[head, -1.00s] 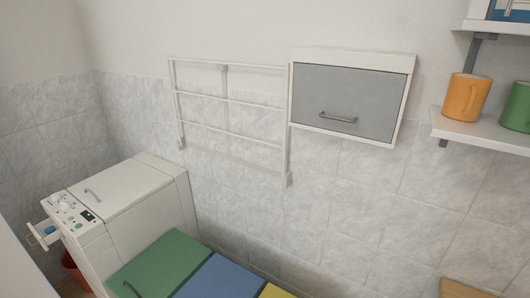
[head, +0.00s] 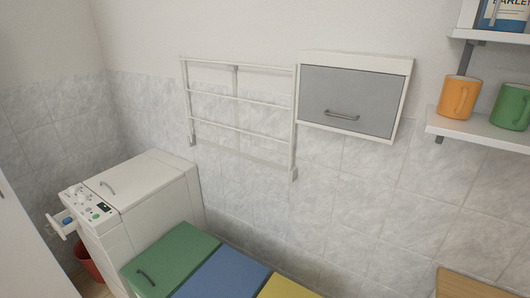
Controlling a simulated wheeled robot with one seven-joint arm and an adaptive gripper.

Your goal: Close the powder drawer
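The powder drawer (head: 62,225) is a small white drawer with a blue part inside. It sticks out, open, from the front left of the white top-loading washing machine (head: 135,215) at the lower left of the head view. The machine's lid with its handle is closed, and a panel with knobs (head: 88,205) is above the drawer. My gripper is not in view.
A chest with green (head: 170,258), blue and yellow lids stands right of the machine. A red bin (head: 88,264) is below the drawer. A wall rack (head: 240,97), a grey-fronted cabinet (head: 345,100) and a shelf with mugs (head: 480,132) hang on the wall.

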